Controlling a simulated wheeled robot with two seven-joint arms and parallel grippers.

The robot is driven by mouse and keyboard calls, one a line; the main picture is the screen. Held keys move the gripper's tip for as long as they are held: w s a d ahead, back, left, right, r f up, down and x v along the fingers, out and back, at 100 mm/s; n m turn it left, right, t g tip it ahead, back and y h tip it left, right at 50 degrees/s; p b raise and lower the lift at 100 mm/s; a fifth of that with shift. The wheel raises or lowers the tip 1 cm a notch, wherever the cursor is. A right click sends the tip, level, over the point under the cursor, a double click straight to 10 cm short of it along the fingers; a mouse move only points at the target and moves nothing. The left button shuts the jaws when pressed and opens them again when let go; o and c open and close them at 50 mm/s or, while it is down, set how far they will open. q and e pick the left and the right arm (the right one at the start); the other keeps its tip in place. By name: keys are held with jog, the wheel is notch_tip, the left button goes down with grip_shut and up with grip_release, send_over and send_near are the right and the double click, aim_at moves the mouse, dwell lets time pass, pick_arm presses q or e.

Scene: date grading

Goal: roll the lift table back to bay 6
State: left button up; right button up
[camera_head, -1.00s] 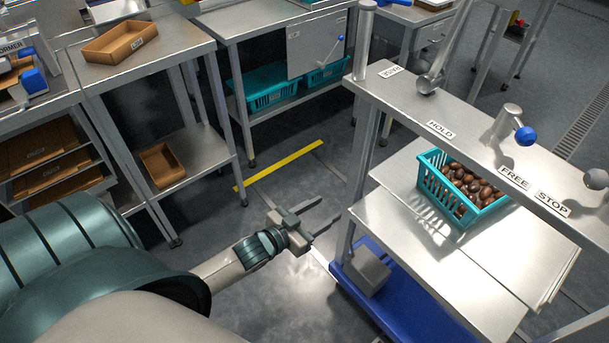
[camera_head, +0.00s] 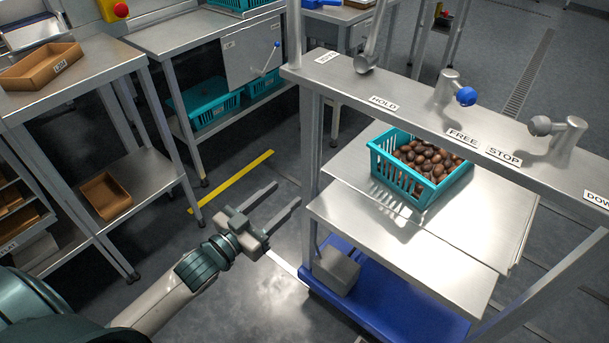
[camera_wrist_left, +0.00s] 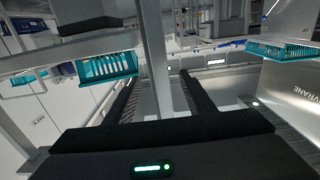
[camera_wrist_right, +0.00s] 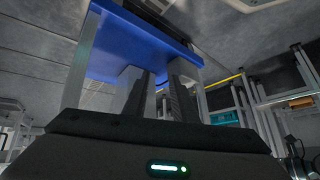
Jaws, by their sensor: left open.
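The lift table has a steel top (camera_head: 385,228), a blue base (camera_head: 390,295) and a raised steel rail (camera_head: 415,110) with levers and labels such as HOLD, FREE and STOP. A teal crate (camera_head: 398,183) of brown dates (camera_head: 425,160) stands on its top. My left gripper (camera_head: 286,194) is open and empty, low beside the table's left side and apart from it. Its spread fingers also show in the left wrist view (camera_wrist_left: 163,75). My right gripper (camera_wrist_right: 161,80) shows only in its wrist view, fingers apart, with the blue base (camera_wrist_right: 135,45) beyond.
A yellow floor line (camera_head: 235,185) lies left of the table, with clear floor around it. Steel benches (camera_head: 75,85) stand at the left and back, with a brown tray (camera_head: 42,68) and a teal crate (camera_head: 205,107) on a lower shelf.

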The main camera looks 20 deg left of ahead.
pick_arm(q)
jog(key=b+x, duration=0.1)
jog(key=x, duration=1.6)
pick_arm(e)
jog(key=shift+w+a+r+t+y, duration=0.45)
jog(key=shift+w+a+t, duration=0.15)
jog(key=shift+a, duration=0.2)
pick_arm(q)
grip_shut()
pick_arm(e)
jog(key=shift+d, duration=0.1)
pick_arm(q)
jog(key=shift+f, duration=0.1)
